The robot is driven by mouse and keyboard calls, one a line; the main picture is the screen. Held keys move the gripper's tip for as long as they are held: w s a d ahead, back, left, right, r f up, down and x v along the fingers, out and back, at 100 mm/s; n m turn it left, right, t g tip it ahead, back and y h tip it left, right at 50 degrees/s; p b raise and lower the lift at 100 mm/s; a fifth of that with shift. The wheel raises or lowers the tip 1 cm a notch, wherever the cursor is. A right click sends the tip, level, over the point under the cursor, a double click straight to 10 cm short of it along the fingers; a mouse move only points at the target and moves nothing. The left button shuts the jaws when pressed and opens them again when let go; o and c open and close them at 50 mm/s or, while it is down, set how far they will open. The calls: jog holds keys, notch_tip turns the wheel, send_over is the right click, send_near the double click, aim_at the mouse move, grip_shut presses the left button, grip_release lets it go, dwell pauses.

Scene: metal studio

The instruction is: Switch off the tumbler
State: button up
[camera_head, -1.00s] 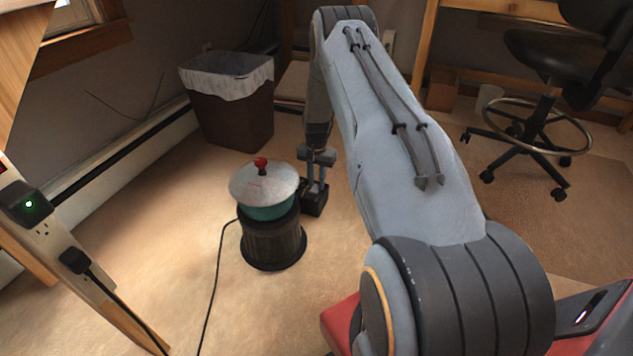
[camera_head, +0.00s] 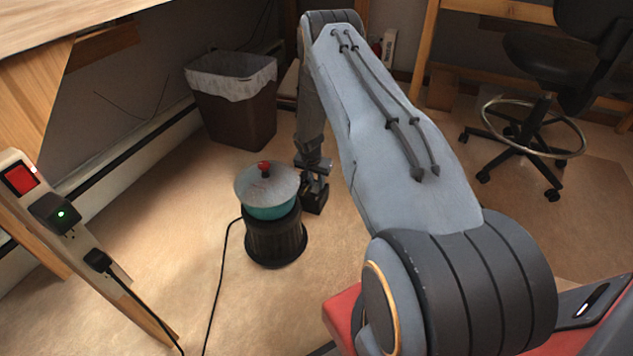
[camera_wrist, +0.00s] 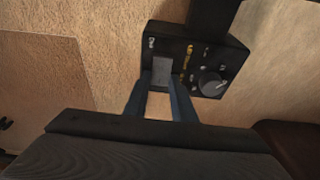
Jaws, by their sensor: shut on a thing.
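The tumbler (camera_head: 276,240) stands on the floor in the head view, a dark ribbed base under a teal bowl with a silver lid and red knob. Its black control box (camera_head: 313,203) sits just right of it, partly hidden by my arm. In the wrist view the control box (camera_wrist: 203,48) shows a round dial (camera_wrist: 213,84) at right and a grey switch piece (camera_wrist: 161,70) at left. My gripper (camera_wrist: 160,80) reaches down onto the box with its two blue fingers on either side of the grey piece, shut on it. My gripper (camera_head: 314,170) is small in the head view.
A black cable (camera_head: 221,270) runs from the tumbler over the floor. A power strip (camera_head: 80,245) with a red switch and green light is on the left. A bin (camera_head: 234,112) stands behind, a wheeled chair (camera_head: 540,110) at right. Floor in front is clear.

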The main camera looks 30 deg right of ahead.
aim_at(314, 191)
jog(key=shift+s+d, duration=0.1)
jog(key=shift+s, duration=0.05)
jog(key=o, duration=1.1)
jog(key=shift+d, duration=0.1)
jog(key=shift+c, duration=0.2)
jog(key=shift+a, duration=0.2)
jog(key=p+v, duration=0.3)
jog(key=v, duration=0.4)
jog(key=shift+r, duration=0.4)
jog(key=shift+a, duration=0.1)
